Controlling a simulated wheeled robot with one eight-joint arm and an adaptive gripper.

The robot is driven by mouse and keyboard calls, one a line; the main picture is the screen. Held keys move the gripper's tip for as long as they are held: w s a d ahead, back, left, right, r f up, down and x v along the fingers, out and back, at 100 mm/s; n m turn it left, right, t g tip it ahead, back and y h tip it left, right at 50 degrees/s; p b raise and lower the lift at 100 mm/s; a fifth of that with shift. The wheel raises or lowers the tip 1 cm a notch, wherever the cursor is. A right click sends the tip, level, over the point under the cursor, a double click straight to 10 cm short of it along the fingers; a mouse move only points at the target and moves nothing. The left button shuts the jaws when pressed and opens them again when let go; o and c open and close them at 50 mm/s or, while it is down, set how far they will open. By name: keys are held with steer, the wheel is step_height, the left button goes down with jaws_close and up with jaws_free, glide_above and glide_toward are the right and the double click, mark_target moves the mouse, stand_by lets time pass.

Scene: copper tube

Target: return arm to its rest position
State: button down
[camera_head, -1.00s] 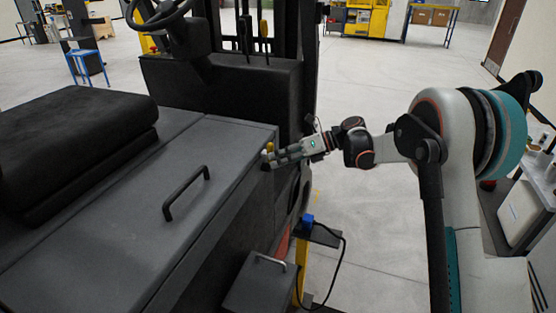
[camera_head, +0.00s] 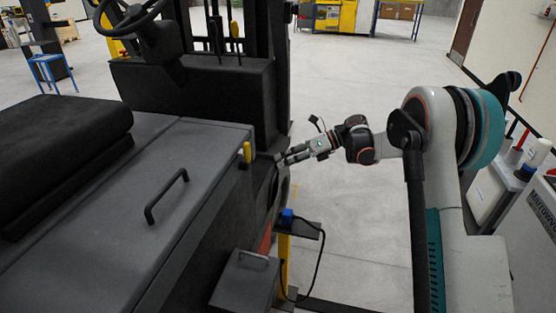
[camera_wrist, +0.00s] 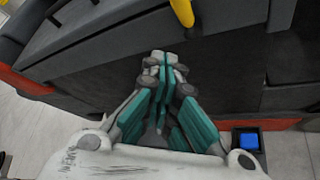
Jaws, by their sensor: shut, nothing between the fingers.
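My gripper (camera_head: 283,157) is shut and empty, held out to the left from my arm, beside the dark forklift (camera_head: 215,92). In the wrist view its fingers (camera_wrist: 166,62) lie together in front of the forklift's dark side panel. A yellow handle (camera_head: 247,152) stands upright at the hood's corner, a little left of the fingertips and apart from them. The handle also shows at the top of the wrist view (camera_wrist: 183,12). No copper tube is in view.
A blue block (camera_head: 287,215) with a black cable sits on a small stand below my gripper. A dark box (camera_head: 245,281) is by the forklift's side. A grey cabinet (camera_head: 532,220) stands at the right. Open floor (camera_head: 350,95) lies behind my arm.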

steer(key=s+d+r+n+t+h, duration=0.2)
steer(key=s+d+r+n+h, duration=0.15)
steer(key=s+r+n, duration=0.4)
steer(key=s+d+r+n+t+h, duration=0.2)
steer(key=s+r+n+h, duration=0.2)
steer(key=s, duration=0.6)
steer(key=s+d+f+n+t+h, duration=0.2)
steer(key=s+d+n, duration=0.3)
steer(key=s, duration=0.5)
steer(key=s+d+f+n+t+h, duration=0.2)
steer(key=s+d+n+h, duration=0.2)
steer(key=s+n, duration=0.5)
steer(key=shift+s+d, duration=0.6)
steer(key=shift+d, duration=0.35)
